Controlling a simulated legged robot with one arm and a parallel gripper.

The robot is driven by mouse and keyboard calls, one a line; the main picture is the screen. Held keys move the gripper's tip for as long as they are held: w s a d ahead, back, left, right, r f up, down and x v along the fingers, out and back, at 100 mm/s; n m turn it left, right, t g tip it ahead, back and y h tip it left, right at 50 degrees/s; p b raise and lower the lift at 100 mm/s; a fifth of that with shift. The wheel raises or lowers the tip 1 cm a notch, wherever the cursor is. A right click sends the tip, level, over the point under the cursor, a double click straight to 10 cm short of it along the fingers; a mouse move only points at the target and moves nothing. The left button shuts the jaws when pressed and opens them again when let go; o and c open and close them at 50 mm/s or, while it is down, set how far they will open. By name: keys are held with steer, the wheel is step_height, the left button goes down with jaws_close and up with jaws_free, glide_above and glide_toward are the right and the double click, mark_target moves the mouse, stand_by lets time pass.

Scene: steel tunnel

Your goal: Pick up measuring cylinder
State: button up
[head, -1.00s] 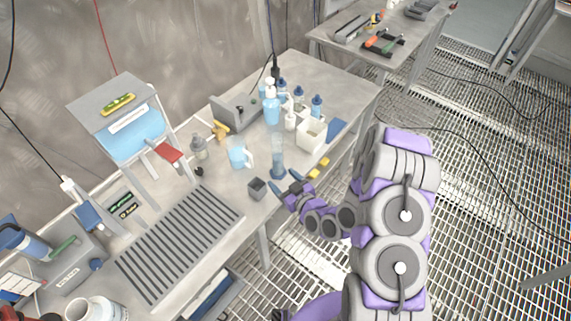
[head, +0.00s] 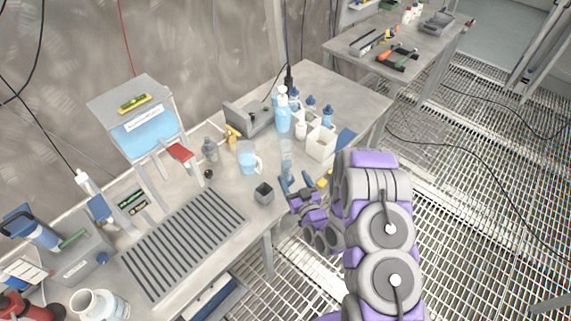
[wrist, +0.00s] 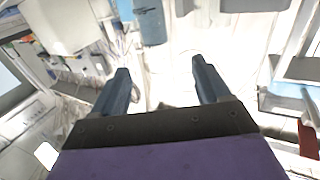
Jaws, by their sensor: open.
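The measuring cylinder (head: 286,158) is a slim, clear, pale-blue tube standing upright near the front edge of the workbench in the head view. Its lower part is partly hidden by my gripper (head: 296,181). My gripper is open, with its two blue fingers beside the cylinder's lower part; I cannot tell if they touch it. In the wrist view my gripper (wrist: 163,82) shows spread fingers with nothing clearly between them. A blue object (wrist: 150,22) shows beyond the fingertips there; I cannot tell what it is.
A slatted grey mat (head: 185,245) covers the bench's near left.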

mark_target(286, 166)
steer(key=x, duration=0.4)
steer(key=shift+w+a+p, duration=0.15)
steer(key=shift+w+p, duration=0.2)
steer(key=shift+w+a, duration=0.4)
steer(key=shift+w, duration=0.05)
steer(key=x, duration=0.2)
steer(key=b+x, duration=0.1)
steer(key=x, duration=0.1)
steer(key=shift+w+d, duration=0.15)
steer(key=shift+d, duration=0.25)
steer(key=shift+w+a, duration=0.3)
steer(key=shift+w, duration=0.1)
steer(key=c, duration=1.1)
steer(key=shift+r, duration=0.25)
